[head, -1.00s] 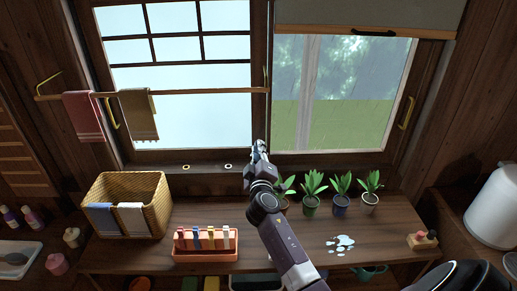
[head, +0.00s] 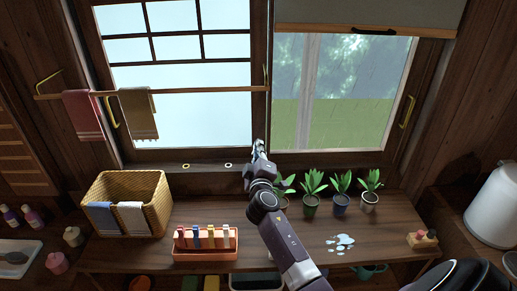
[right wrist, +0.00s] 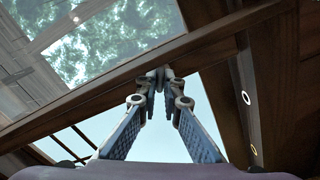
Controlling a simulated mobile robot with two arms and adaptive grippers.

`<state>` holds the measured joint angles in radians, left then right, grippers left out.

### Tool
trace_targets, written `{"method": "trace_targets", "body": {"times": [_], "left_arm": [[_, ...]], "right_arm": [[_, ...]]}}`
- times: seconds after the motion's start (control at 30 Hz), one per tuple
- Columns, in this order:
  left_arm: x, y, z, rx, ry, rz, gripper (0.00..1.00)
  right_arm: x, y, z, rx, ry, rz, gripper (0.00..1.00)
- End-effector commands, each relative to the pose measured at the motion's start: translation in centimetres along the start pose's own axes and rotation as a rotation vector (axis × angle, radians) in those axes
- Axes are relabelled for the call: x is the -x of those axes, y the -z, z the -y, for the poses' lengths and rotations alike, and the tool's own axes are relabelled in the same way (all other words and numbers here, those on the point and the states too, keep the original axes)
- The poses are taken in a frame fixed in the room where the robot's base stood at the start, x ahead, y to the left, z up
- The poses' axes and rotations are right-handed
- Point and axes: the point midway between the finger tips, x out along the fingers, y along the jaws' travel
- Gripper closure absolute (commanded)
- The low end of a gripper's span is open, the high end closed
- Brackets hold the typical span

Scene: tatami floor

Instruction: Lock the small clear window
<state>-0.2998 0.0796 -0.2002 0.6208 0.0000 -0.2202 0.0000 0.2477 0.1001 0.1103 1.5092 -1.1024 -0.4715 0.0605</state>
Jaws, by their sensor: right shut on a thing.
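The window has a left sash with dark bars across its upper part (head: 180,100) and a plain right sash (head: 350,115) partly covered by a blind. Both sashes look closed in the head view. My right gripper (head: 260,146) is at the lower part of the middle stile where the sashes meet. In the right wrist view its two fingertips (right wrist: 160,82) are closed together on a small dark piece, seemingly the window lock (right wrist: 160,73), at the frame edge. The fingers hide much of it, so its turn is unclear. My left gripper is not in view.
Potted plants (head: 312,185) stand just right of my right arm on the wooden counter (head: 220,260). A wicker basket (head: 155,222) and an orange rack of clips (head: 205,254) are to the left. A towel rail (head: 200,92) crosses the left sash. A puddle (head: 341,243) lies right.

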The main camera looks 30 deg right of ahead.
Motion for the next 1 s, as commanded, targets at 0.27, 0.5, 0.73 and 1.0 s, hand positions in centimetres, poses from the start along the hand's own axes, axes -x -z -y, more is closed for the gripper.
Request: {"method": "trace_targets", "body": {"times": [0.27,0.5,0.73,1.0], "left_arm": [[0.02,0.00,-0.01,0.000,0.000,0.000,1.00],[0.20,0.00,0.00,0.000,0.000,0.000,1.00],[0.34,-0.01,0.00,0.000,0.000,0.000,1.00],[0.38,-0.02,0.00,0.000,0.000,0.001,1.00]], "right_arm": [[0.03,-0.05,0.16,0.205,0.002,0.000,1.00],[0.04,-0.07,0.24,0.370,0.002,0.000,1.00],[0.05,-0.09,0.33,0.472,0.003,0.000,1.00],[0.06,-0.14,0.40,0.517,0.004,0.001,1.00]]}}
